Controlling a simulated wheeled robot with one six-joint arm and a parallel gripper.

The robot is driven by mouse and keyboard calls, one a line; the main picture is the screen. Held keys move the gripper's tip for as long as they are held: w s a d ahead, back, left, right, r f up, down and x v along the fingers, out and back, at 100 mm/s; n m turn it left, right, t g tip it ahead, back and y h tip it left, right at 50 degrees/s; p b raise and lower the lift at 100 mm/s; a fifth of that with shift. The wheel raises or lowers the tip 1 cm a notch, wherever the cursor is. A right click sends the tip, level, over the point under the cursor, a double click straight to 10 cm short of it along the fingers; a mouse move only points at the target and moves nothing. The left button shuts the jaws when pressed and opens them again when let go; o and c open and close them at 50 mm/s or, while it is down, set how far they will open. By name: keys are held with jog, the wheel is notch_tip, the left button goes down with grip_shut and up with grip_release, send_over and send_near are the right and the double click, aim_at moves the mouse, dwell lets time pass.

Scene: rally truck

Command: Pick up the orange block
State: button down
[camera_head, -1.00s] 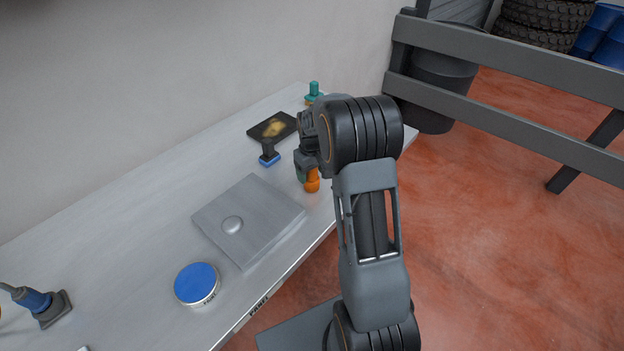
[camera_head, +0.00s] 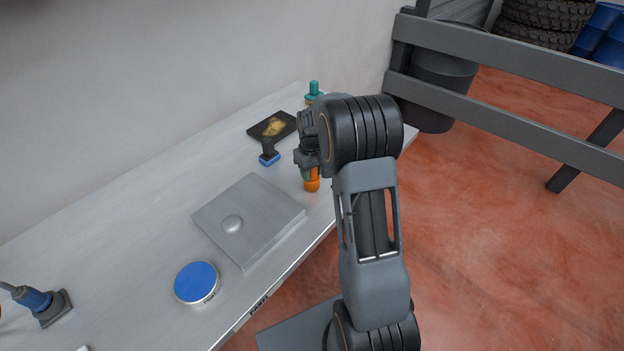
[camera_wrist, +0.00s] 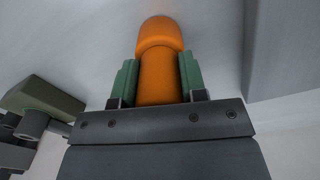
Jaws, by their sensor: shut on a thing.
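The orange block (camera_head: 312,184) is a rounded piece with a wider end and a narrower body, at the right part of the bench in the head view. It also shows in the wrist view (camera_wrist: 158,62), between the two green finger pads. My gripper (camera_head: 308,172) is shut on its narrower body, with a pad against each side; the gripper also shows in the wrist view (camera_wrist: 158,80). My gripper and arm hide part of the block in the head view. I cannot tell whether the block touches the bench top.
On the bench (camera_head: 130,215) a grey metal plate with a dome (camera_head: 262,205) lies just left of the block. A blue-based tool (camera_head: 269,155), a black tray (camera_head: 270,128) and a teal-topped item (camera_head: 314,89) stand behind. A blue-topped tin (camera_head: 196,282) is nearer. The left of the bench is mostly clear.

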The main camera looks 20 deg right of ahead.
jog(key=shift+r, duration=0.1)
jog(key=shift+r, duration=0.5)
notch_tip(320, 180, up, 2)
jog(key=shift+r, duration=0.15)
jog(key=s+a+r+b, duration=0.2)
jog(key=s+a+r, duration=0.7)
jog(key=a, duration=0.1)
jog(key=shift+s+a+r+b, duration=0.2)
jog(key=shift+r+b, duration=0.1)
jog(key=shift+b, duration=0.1)
jog(key=c, duration=1.2)
grip_release()
grip_shut()
